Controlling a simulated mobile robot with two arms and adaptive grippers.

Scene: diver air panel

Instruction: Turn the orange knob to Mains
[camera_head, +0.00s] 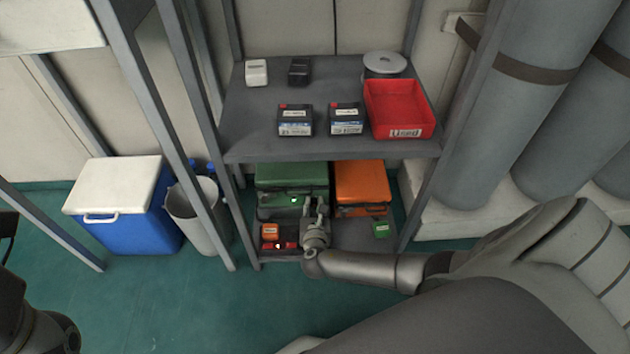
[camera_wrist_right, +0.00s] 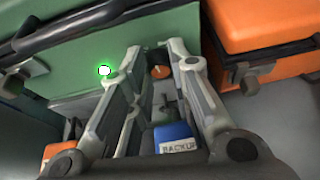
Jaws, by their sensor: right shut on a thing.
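The orange knob (camera_wrist_right: 160,72) shows between my right gripper's fingertips in the right wrist view, in front of the green case. My right gripper (camera_wrist_right: 156,56) is shut on it, one finger on each side. In the head view my right gripper (camera_head: 318,207) reaches to the lower shelf, and the knob is hidden there. A blue label reading BACKUP (camera_wrist_right: 177,140) lies between the fingers, nearer the wrist. A green lamp (camera_wrist_right: 103,70) is lit left of the fingers and also shows in the head view (camera_head: 294,200). I cannot read a Mains label. My left gripper is not in view.
A green case (camera_head: 290,177) and an orange case (camera_head: 361,182) stand behind on the lower shelf. Orange (camera_head: 270,231) and green (camera_head: 380,230) labelled items flank my gripper. The upper shelf (camera_head: 250,130) is overhead, with batteries and a red bin (camera_head: 400,110). Metal posts border the sides.

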